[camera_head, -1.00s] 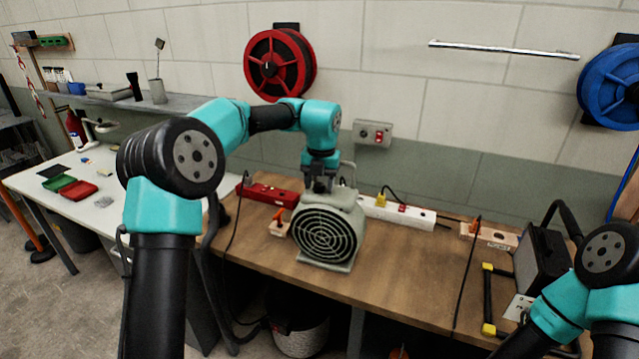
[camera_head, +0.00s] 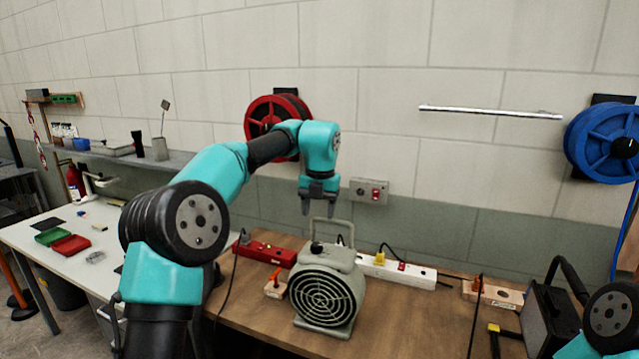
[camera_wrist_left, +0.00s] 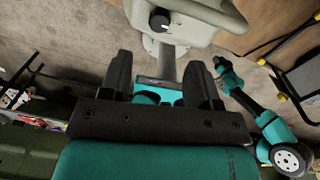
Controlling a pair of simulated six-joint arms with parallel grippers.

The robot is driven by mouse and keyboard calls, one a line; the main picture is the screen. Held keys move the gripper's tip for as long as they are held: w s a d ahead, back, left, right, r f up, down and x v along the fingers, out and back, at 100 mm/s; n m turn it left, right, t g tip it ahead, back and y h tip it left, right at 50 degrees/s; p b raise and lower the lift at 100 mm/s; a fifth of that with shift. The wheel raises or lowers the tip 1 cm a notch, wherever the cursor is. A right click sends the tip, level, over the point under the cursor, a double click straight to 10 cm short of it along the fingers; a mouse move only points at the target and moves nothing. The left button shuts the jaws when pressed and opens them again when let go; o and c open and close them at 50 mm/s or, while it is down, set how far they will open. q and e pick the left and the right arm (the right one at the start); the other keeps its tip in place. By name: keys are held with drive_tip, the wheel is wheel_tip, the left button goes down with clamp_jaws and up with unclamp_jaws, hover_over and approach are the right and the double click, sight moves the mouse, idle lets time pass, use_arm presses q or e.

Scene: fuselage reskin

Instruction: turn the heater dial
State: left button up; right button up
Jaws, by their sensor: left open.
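The heater (camera_head: 326,290) is a grey-green box with a round black front grille and a carry handle, standing on the wooden bench. Its black dial (camera_head: 316,248) sits on the top; the dial also shows in the left wrist view (camera_wrist_left: 159,20), with a pale pointer mark. My left gripper (camera_head: 319,208) is open and empty, pointing down above the heater and apart from it. In the left wrist view the two dark fingers (camera_wrist_left: 160,75) are spread, with the dial beyond them near the top edge. My right gripper is out of view; only part of that arm shows at lower right.
A red power strip (camera_head: 262,252) and a white power strip (camera_head: 405,272) lie behind the heater. An orange-handled tool on a wooden block (camera_head: 276,287) is left of it. A dark box (camera_head: 548,315) stands at right.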

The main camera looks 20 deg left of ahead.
use_arm(q)
wheel_tip(320, 180, up, 7)
hover_over(317, 245)
drive_tip(key=shift+w+d+r, duration=0.2)
drive_tip(key=shift+d, duration=0.1)
idle(0.4)
drive_tip(key=m, duration=0.3)
drive_tip(key=shift+s, duration=0.2)
drive_tip(key=shift+f, duration=0.2)
drive_tip(key=f, duration=1.7)
drive_tip(key=shift+w+a, duration=0.1)
drive_tip(key=shift+a, duration=0.25)
drive_tip(key=c, duration=0.9)
